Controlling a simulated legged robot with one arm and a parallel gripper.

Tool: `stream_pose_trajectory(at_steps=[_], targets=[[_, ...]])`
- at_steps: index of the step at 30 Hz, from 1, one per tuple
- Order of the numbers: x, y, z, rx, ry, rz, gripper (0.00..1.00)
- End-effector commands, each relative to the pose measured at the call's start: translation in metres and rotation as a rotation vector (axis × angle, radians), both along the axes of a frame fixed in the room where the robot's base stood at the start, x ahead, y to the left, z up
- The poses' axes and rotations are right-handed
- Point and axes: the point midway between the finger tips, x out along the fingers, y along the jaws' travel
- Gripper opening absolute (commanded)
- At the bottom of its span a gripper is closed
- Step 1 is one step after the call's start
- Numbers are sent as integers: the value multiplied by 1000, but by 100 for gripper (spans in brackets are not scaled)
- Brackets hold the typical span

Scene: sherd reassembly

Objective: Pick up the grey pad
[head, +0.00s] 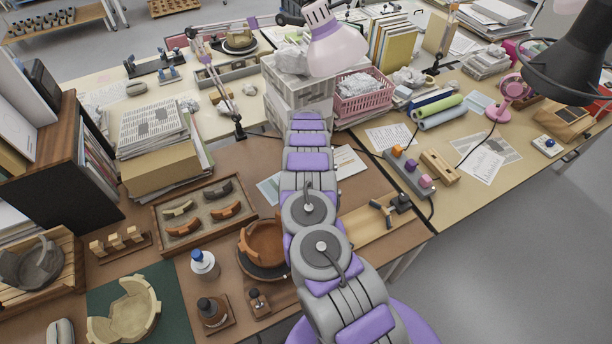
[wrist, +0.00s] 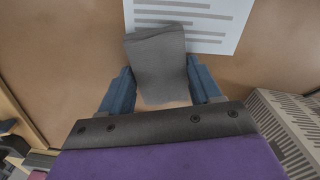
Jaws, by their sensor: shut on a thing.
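The grey pad (wrist: 157,62) shows in the wrist view as a plain dark grey slab. My gripper (wrist: 162,80) has its two blue fingers on either side of the pad and is shut on it. The pad sticks out past the fingertips over the brown table top (wrist: 60,55). How far it is above the table I cannot tell. In the head view my arm hides the gripper, and I cannot make out the pad there.
In the head view, a tray of sherds (head: 158,222), an orange bowl (head: 262,243) and white crates (head: 283,97) stand near my arm.

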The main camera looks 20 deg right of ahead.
Motion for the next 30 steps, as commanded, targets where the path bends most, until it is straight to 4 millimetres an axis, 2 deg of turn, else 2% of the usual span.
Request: stream_pose_trajectory(at_steps=[1,4,13,17,21,30], targets=[[0,0,0,0,0,0,37],[0,0,0,0,0,0,29],[0,0,5,0,0,0,29],[0,0,16,0,0,0,29],[1,0,40,2,-4,-2,29],[-31,14,41,4,2,-1,29]])
